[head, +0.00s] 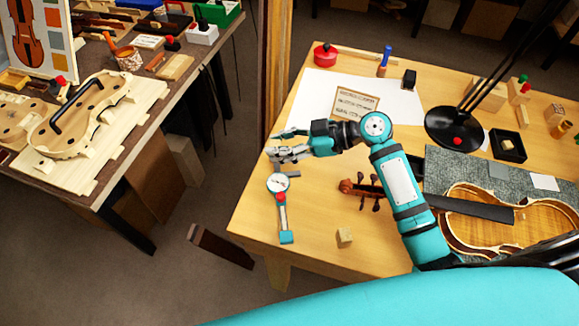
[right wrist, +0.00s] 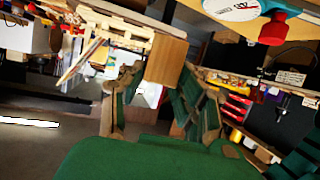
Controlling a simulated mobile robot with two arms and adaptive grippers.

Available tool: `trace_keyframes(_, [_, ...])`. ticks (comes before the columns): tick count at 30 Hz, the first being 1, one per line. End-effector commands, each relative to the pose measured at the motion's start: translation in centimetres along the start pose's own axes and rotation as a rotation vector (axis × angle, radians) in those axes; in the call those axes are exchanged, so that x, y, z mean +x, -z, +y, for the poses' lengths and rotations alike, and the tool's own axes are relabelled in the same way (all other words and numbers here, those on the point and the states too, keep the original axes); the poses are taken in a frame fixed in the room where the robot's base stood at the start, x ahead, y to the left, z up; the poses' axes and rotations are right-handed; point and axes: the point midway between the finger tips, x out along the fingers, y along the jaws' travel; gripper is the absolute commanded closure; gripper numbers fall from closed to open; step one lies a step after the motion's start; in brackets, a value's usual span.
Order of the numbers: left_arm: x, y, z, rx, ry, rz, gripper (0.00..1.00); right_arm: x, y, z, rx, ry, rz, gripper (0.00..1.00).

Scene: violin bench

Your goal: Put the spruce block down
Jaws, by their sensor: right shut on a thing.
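My right gripper (head: 273,148) reaches out over the left edge of the right-hand bench, just above the dial gauge in the head view. My left gripper is not in view.
A dial gauge (head: 282,210) lies near the bench's left edge, below my gripper. A small wooden cube (head: 344,238) sits near the front edge. A violin (head: 480,222) lies on the grey mat at right. White paper (head: 315,92) lies behind my arm. Bare wood shows between gauge and scroll.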

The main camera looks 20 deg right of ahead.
Motion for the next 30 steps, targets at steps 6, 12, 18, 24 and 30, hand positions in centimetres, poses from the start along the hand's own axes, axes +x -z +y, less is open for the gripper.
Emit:
trace_keyframes(6, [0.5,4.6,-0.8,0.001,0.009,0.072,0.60,-3.6,1.9,2.0,-0.072,0.187,-0.004,0.88])
trace_keyframes(12, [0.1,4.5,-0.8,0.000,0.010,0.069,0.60,-3.4,0.1,2.1,-0.070,0.215,0.000,0.88])
trace_keyframes(18, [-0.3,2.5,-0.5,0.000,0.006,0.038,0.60,-2.2,-2.8,2.2,-0.072,0.213,0.001,0.88])
trace_keyframes(24, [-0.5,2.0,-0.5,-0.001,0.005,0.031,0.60,-1.4,-5.0,2.1,-0.071,0.213,0.000,0.88])
trace_keyframes(30, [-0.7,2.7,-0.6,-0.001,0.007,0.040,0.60,-0.7,-6.9,2.2,-0.075,0.211,0.000,0.88])
